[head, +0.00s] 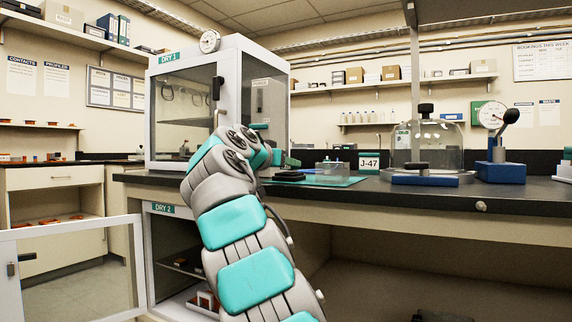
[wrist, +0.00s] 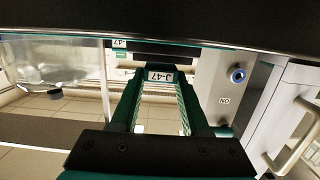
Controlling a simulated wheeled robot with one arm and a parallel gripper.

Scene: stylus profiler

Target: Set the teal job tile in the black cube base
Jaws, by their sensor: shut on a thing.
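My gripper (wrist: 160,84) is shut on the teal job tile, whose white J-47 label (wrist: 159,76) shows between the fingertips in the wrist view. In the head view my gripper (head: 284,159) points right, just above the bench near the left end of a teal mat; the tile in it is too small to make out there. A teal and white J-47 sign (head: 369,162) stands on the bench behind the mat. A dark block (wrist: 165,55) lies just beyond the held tile in the wrist view. I cannot tell whether it is the black cube base.
The teal mat (head: 345,181) lies on the dark bench (head: 445,188). A glass bell jar (head: 430,145) and a blue-based dial gauge (head: 497,160) stand to the right. The white DRY 1 cabinet (head: 240,90) is close on the left. The DRY 2 door (head: 80,265) hangs open below.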

